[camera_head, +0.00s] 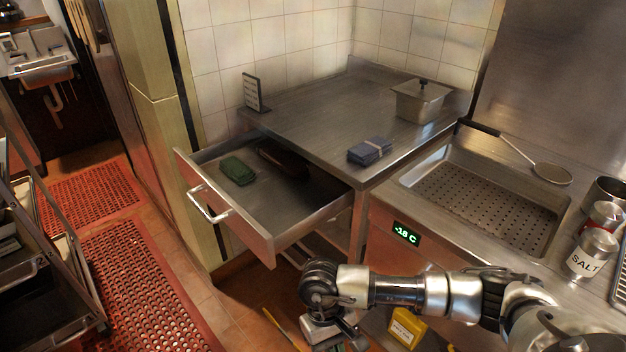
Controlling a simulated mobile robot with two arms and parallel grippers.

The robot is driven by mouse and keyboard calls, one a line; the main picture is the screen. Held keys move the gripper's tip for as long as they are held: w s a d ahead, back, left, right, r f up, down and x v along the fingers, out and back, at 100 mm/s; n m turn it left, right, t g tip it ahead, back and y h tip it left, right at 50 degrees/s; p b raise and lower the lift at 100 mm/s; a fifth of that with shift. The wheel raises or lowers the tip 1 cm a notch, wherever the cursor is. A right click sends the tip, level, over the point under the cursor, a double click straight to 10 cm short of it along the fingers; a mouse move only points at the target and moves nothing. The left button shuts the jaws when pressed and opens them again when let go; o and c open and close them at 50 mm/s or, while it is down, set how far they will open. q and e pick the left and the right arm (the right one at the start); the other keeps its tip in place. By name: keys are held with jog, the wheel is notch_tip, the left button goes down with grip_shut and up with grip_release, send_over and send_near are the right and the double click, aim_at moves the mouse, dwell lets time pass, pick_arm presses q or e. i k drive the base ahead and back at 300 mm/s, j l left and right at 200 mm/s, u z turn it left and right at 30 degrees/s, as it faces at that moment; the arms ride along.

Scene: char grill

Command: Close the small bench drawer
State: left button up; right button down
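The small bench drawer (225,221) is pulled out of the steel bench (300,110) toward the lower left. Its front panel carries a pale bar handle (209,206). A folded green cloth (238,171) and a dark brown item (284,160) lie inside it. My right arm comes in from the right, and my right gripper (335,337) hangs low at the bottom edge, below and to the right of the drawer and apart from it. Its fingers are partly cut off, so its opening does not show. My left gripper is not in view.
A blue cloth bundle (369,151), a lidded steel container (421,100) and a small sign (255,93) stand on the bench. A perforated basin (480,205) and salt shaker (590,254) are at right. Red mats (135,285) and a rack (45,255) lie left of the drawer.

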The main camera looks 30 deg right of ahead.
aim_at(267, 205)
jog(key=i+z, duration=0.1)
jog(key=z, duration=0.35)
jog(key=j+z, duration=0.2)
jog(key=z, duration=0.3)
jog(key=i+j+z, duration=0.1)
jog(key=z, duration=0.35)
jog(key=j+z, duration=0.15)
jog(key=z, duration=0.35)
jog(key=j+z, duration=0.2)
jog(key=j, duration=0.2)
jog(key=j+z, duration=0.2)
jog(key=j, duration=0.25)
jog(key=j+z, duration=0.2)
jog(key=j, duration=0.2)
jog(key=k+j+z, duration=0.15)
jog(key=j, duration=0.25)
jog(key=k+j+z, duration=0.2)
jog(key=j, duration=0.2)
jog(key=j+z, duration=0.2)
jog(key=j, duration=0.2)
